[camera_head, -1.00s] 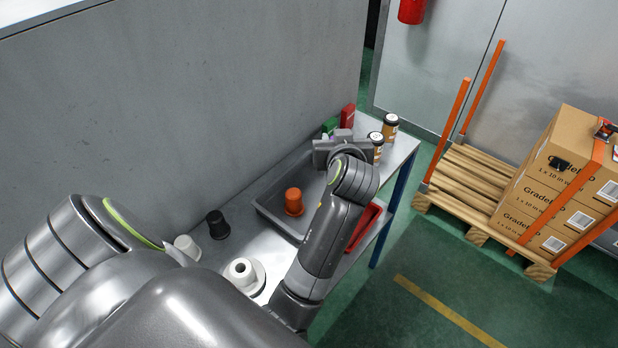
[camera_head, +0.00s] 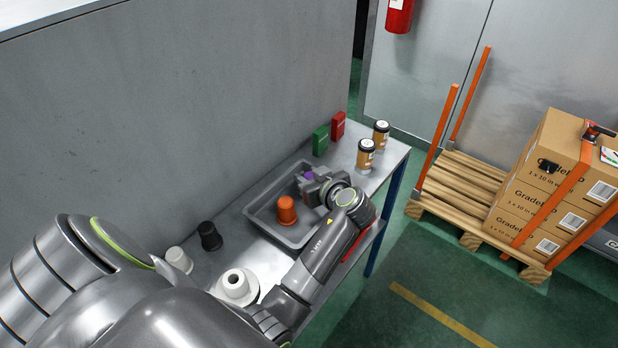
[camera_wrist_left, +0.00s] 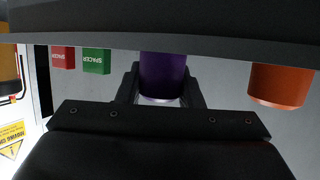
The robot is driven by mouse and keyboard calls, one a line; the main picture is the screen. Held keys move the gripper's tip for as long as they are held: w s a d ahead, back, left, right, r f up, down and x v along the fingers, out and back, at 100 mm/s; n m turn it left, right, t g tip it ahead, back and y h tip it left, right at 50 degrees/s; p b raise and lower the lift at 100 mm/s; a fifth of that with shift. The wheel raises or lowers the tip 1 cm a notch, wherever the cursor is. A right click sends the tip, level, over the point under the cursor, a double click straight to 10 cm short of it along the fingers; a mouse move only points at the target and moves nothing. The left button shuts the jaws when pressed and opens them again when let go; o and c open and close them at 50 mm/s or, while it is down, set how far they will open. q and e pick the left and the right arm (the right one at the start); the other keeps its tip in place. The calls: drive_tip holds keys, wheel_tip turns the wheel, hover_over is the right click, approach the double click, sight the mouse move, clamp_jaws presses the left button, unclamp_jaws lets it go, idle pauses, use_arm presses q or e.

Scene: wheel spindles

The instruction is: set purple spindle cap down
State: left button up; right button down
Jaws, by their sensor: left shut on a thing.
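The purple spindle cap (camera_head: 307,175) shows as a small patch at my left gripper (camera_head: 313,184) in the head view. In the left wrist view the purple cap (camera_wrist_left: 163,75) sits upright between the two dark fingers, and the left gripper (camera_wrist_left: 163,90) is shut on it. The gripper is over the far part of the grey tray (camera_head: 262,226). I cannot tell whether the cap touches the tray floor. An orange cap (camera_head: 287,210) stands in the tray beside the gripper; it also shows in the left wrist view (camera_wrist_left: 281,86). My right gripper is not in view.
A green spacer box (camera_head: 320,141), a red spacer box (camera_head: 338,125) and two brown jars (camera_head: 366,155) stand beyond the tray. A black cap (camera_head: 210,236), a white cap (camera_head: 179,260) and a white flanged part (camera_head: 235,285) stand nearer. A red item is partly hidden behind my arm.

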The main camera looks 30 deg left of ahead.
use_arm(q)
drive_tip(key=shift+f, duration=0.55)
drive_tip(key=shift+f, duration=0.1)
drive_tip(key=o, duration=1)
drive_tip(key=shift+c, duration=0.2)
